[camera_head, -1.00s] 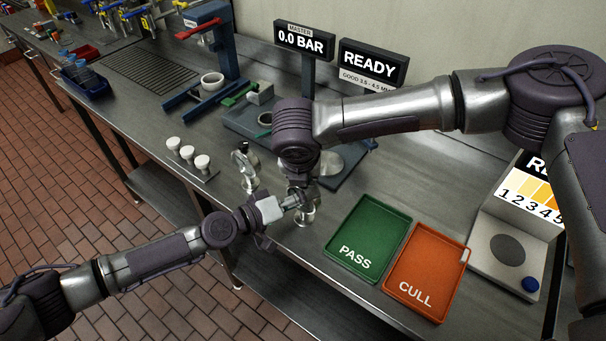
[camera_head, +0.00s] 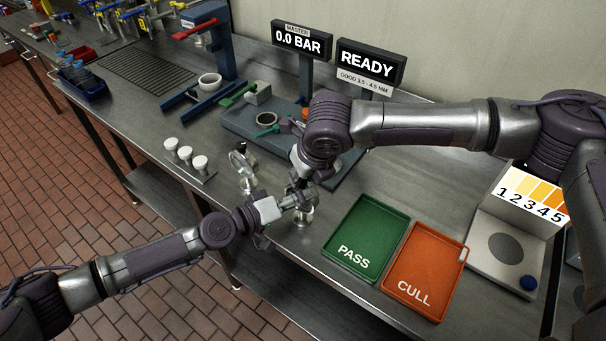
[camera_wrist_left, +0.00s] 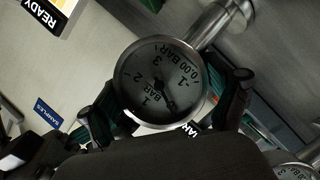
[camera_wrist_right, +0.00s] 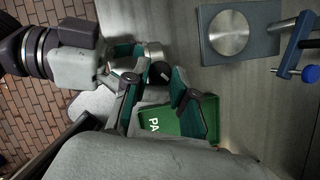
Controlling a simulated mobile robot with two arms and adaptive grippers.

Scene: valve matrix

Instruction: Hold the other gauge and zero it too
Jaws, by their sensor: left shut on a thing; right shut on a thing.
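A round steel gauge with a pale dial faces me in the left wrist view (camera_wrist_left: 162,82). Its needle points at or close to the 0 mark. My left gripper (camera_head: 290,202) is shut on this gauge, one finger on each side. The gauge's base (camera_head: 303,215) stands at the bench's front edge. My right gripper (camera_wrist_right: 163,100) is at the same gauge, shut on its small black knob (camera_wrist_right: 159,72); the exact contact is hard to see. A second gauge (camera_head: 243,165) stands to the left, apart from both grippers.
A green PASS tray (camera_head: 365,238) and an orange CULL tray (camera_head: 427,271) lie to the right. Several white knobs (camera_head: 185,153) stand at the left. Behind are a blue fixture plate (camera_head: 238,120) and signs reading 0.0 BAR (camera_head: 302,41) and READY (camera_head: 370,63).

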